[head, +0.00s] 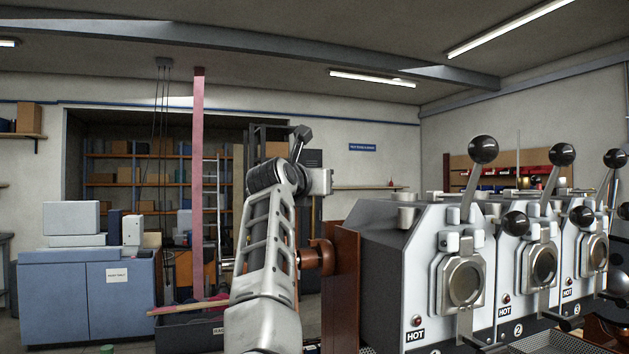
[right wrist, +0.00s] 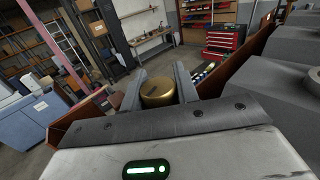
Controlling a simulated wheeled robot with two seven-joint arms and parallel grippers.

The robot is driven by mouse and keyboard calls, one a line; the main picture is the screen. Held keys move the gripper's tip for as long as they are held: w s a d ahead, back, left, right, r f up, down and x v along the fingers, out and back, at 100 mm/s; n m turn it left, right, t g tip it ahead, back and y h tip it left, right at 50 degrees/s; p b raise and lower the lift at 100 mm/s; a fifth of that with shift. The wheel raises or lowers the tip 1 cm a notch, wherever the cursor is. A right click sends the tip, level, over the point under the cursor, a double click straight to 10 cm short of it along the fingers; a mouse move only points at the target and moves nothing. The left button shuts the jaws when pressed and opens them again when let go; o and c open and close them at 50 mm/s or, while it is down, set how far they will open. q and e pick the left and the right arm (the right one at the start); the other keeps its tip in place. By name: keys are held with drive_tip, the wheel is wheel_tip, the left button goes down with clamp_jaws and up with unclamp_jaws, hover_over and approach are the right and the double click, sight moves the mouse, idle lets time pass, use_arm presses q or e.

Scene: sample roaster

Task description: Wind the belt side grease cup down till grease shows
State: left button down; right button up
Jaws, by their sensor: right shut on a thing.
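A round brass grease cup (right wrist: 157,94) shows from above in the right wrist view, with a short dark mark on its top face. My right gripper (right wrist: 159,88) has one grey finger on each side of the cup and is shut on it. The cup's lower part and whatever is under it are hidden by the gripper body. I see no grease around the cup. In the head view my arm rises in front of the roaster's left end, and the cup and fingertips cannot be made out there. My left gripper is in neither view.
A brown upright panel (head: 341,285) with a round brown bearing (head: 318,257) stands at the left end of the grey roaster (head: 400,262). Lever handles with black balls (head: 483,150) stick up to the right. A blue cabinet (head: 90,292) stands far left.

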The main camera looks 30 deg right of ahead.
drive_tip(key=shift+r+g, duration=0.1)
drive_tip(key=shift+g, duration=0.2)
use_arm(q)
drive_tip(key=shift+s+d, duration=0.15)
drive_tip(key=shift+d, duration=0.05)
use_arm(e)
drive_tip(key=shift+m, duration=0.3)
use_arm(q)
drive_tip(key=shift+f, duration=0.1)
use_arm(e)
drive_tip(key=o, duration=1)
drive_tip(key=shift+c, duration=0.2)
use_arm(q)
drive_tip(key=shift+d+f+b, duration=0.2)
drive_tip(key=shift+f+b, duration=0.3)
drive_tip(key=shift+b, duration=0.7)
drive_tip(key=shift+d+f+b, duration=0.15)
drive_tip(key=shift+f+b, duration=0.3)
drive_tip(key=shift+b, duration=0.75)
use_arm(e)
drive_tip(key=s+a+r, duration=0.7)
drive_tip(key=s+r, duration=0.5)
drive_tip(key=r, duration=0.1)
drive_tip(key=shift+a, duration=0.25)
